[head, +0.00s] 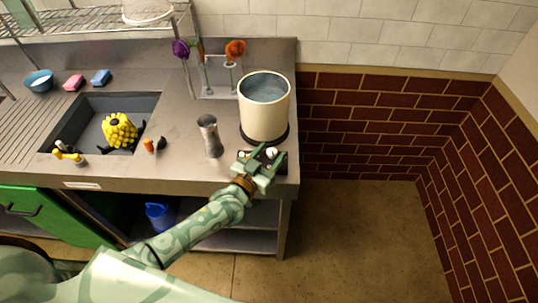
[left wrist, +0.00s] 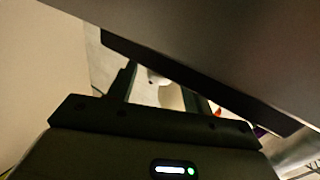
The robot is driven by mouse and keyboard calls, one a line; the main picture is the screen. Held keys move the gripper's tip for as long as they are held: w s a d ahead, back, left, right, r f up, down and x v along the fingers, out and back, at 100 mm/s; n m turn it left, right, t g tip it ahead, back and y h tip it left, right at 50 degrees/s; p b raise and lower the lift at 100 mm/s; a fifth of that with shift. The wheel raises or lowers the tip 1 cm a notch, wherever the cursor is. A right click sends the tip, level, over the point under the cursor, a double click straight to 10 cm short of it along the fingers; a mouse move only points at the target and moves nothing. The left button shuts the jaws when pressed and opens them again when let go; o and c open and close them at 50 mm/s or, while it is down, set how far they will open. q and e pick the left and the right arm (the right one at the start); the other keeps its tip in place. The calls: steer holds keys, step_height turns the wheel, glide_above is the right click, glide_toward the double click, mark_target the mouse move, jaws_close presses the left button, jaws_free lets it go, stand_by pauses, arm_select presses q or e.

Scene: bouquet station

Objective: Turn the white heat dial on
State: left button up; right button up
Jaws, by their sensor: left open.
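The white heat dial (head: 272,152) is on the dark control panel (head: 281,161) at the counter's front edge, below a cream pot (head: 263,112). My left gripper (head: 265,158) is open at the panel, with its fingers around or just above the dial; whether they touch it cannot be told. In the left wrist view a small white part, likely the dial (left wrist: 155,77), shows between the open fingers (left wrist: 160,88). The gripper partly hides the panel. My right gripper is not in view.
A metal cylinder (head: 209,136) stands left of the pot on the steel counter (head: 185,170). Flowers stand in a rack (head: 215,92) behind. A sink (head: 75,112) with a yellow object (head: 119,130) is at the left. The floor at the right is clear.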

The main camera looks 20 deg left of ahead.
arm_select(q)
steer(key=c, duration=1)
steer(key=m+h+b, duration=0.1)
steer(key=m+g+h+b, duration=0.1)
steer(key=h+b, duration=0.1)
steer(key=shift+w+a+f+h, duration=0.15)
steer(key=shift+a+h, duration=0.05)
steer(key=shift+h, duration=0.1)
steer(key=shift+m+g+h+b, duration=0.35)
steer(key=shift+m+g+h, duration=0.05)
steer(key=shift+m, duration=0.1)
steer(key=shift+r, duration=0.2)
steer(key=o, duration=1)
